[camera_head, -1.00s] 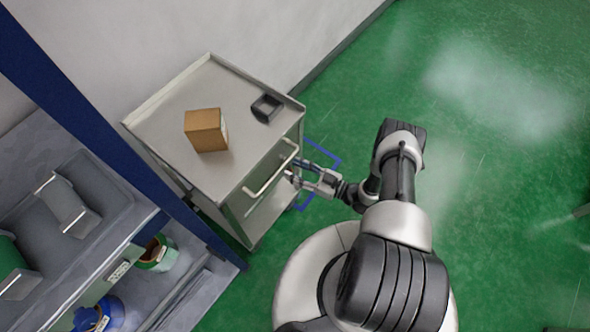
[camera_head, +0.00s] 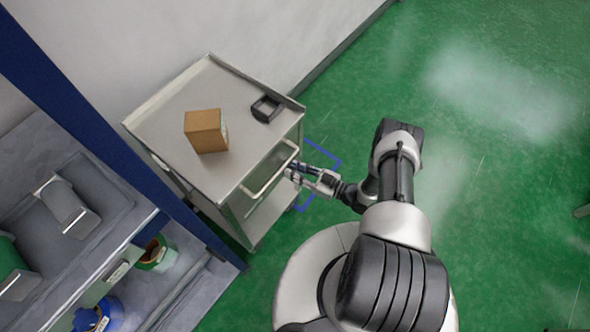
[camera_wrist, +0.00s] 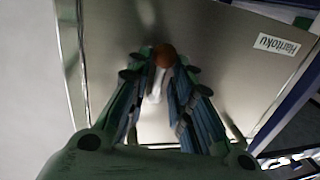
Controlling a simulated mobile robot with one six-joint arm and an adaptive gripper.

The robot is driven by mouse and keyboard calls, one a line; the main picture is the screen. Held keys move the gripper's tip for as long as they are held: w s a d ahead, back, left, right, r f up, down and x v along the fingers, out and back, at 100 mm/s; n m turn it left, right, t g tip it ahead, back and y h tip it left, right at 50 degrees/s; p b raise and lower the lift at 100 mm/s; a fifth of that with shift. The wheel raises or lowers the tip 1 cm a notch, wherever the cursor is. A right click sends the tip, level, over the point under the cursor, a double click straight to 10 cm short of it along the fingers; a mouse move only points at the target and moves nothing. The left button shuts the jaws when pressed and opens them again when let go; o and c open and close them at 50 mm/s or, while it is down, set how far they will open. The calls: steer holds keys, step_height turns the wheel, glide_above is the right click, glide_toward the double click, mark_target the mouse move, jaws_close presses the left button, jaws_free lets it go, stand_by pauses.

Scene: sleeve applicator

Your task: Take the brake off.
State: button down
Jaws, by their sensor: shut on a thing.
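The cart (camera_head: 170,115) is a grey metal trolley with a flat tray top and a pale bar handle (camera_head: 270,172) on its near side. My gripper (camera_head: 291,173) is low beside that side, just past the handle. In the wrist view, a brake lever with a red-brown ball knob (camera_wrist: 164,55) and a whitish stem stands against a grey panel of the cart. The fingertips of my gripper (camera_wrist: 162,64) close in on both sides of the knob, and the gripper is shut on it. The fingers partly hide the stem.
A brown box (camera_head: 205,131) and a small dark open holder (camera_head: 266,108) sit on the cart top. Blue floor marking (camera_head: 325,150) lies beside the cart. A shelf unit with a blue post (camera_head: 95,130) stands at left.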

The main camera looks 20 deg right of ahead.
steer(key=shift+d, duration=0.1)
steer(key=r+n+h+p, duration=0.1)
steer(key=n+p, duration=0.1)
steer(key=n, duration=0.3)
steer(key=w+d+r+n+h+p, duration=0.1)
steer(key=n+p, duration=0.2)
steer(key=n, duration=0.2)
steer(key=d+r+n+h+p, duration=0.1)
steer(key=r+n+h+p, duration=0.1)
steer(key=n, duration=0.3)
steer(key=shift+w+d+n+t, duration=0.1)
steer(key=shift+w+n+t, duration=0.2)
steer(key=shift+w, duration=0.05)
stand_by(0.9)
steer(key=c, duration=1.4)
jaws_free()
steer(key=shift+s, duration=0.1)
steer(key=v, duration=1.2)
